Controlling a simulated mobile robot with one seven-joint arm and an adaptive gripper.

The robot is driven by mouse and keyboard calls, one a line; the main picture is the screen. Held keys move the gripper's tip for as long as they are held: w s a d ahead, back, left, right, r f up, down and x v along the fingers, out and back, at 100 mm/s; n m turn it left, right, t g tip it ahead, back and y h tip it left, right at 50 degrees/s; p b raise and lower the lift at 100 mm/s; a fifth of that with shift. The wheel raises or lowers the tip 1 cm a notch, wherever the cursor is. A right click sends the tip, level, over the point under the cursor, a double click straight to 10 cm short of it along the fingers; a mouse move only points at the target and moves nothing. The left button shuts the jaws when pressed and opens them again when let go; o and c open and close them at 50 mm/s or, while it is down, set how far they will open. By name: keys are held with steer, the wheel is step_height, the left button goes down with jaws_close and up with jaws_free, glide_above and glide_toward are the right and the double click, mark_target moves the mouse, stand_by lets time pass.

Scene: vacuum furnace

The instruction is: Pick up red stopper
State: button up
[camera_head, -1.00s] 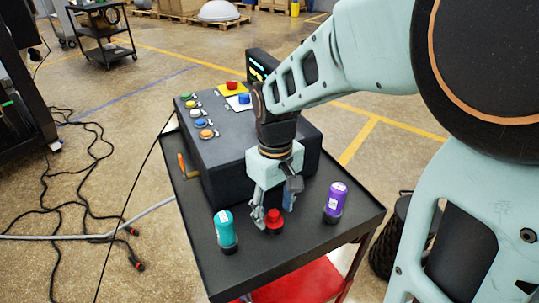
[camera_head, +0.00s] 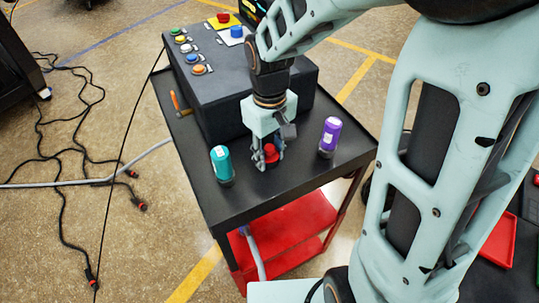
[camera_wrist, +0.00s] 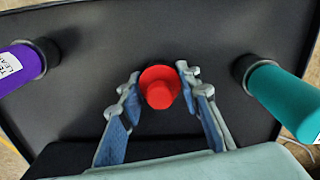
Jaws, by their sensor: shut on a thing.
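The red stopper (camera_head: 271,152) stands on the black top of the cart (camera_head: 212,188), between a teal bottle and a purple one. My gripper (camera_head: 267,158) points down at it, with a finger on each side. The gripper is shut on the stopper. The stopper's underside is hidden, so I cannot tell whether it touches the cart top.
The teal bottle (camera_head: 222,165) stands left of my gripper and the purple bottle (camera_head: 329,137) right. A black button box (camera_head: 225,95) is close behind. An orange-handled tool (camera_head: 179,103) lies at the cart's left edge. Cables (camera_head: 85,150) lie on the floor at left.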

mark_target(270, 147)
step_height(270, 147, up, 10)
steer(key=shift+r, duration=0.1)
stand_by(0.5)
